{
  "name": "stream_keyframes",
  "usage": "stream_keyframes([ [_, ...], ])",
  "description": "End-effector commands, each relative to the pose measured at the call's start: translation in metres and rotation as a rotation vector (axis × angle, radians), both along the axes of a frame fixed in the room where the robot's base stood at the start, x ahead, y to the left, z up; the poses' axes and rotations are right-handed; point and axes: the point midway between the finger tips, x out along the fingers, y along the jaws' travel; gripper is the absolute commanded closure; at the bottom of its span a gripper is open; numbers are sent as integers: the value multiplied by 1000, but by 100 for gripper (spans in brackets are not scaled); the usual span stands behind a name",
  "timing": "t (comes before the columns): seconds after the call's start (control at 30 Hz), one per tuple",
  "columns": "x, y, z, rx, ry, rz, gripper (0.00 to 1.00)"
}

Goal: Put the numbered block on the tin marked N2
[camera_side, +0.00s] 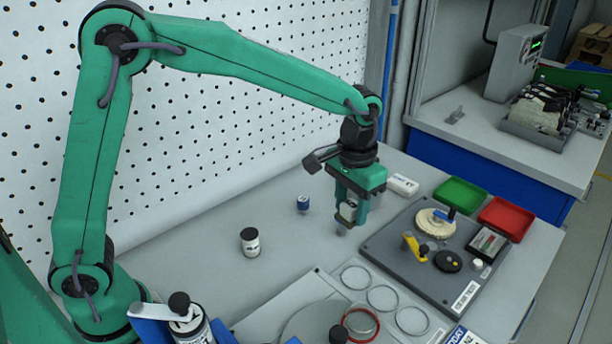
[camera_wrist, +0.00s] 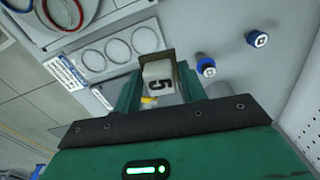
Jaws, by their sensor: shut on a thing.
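My gripper (camera_side: 348,214) points down and is shut on a pale numbered block (camera_side: 347,211), held above the grey bench. In the wrist view the block (camera_wrist: 159,82) sits between the green fingers and shows a dark digit that looks like a 5. A small blue-and-white tin (camera_side: 303,203) stands on the bench left of my gripper. A larger dark-topped tin with a white label (camera_side: 250,242) stands further left and nearer the camera. The wrist view shows two blue-rimmed round tops, one near the block (camera_wrist: 206,67) and one further right (camera_wrist: 257,39). Their marks are too small to read surely.
A dark fixture board (camera_side: 390,250) with knobs and a yellow handle lies right of my gripper. Green (camera_side: 460,196) and red (camera_side: 506,217) trays stand behind it. A plate with ring outlines (camera_side: 383,297) lies in front. The bench between the tins is clear.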

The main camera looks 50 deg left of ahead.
Motion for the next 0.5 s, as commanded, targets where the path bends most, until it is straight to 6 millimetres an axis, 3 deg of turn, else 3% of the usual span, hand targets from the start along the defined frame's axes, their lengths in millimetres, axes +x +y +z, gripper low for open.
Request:
stream_keyframes([
  [0.5, 87, 12, 31, 0, -1, 71, 83],
])
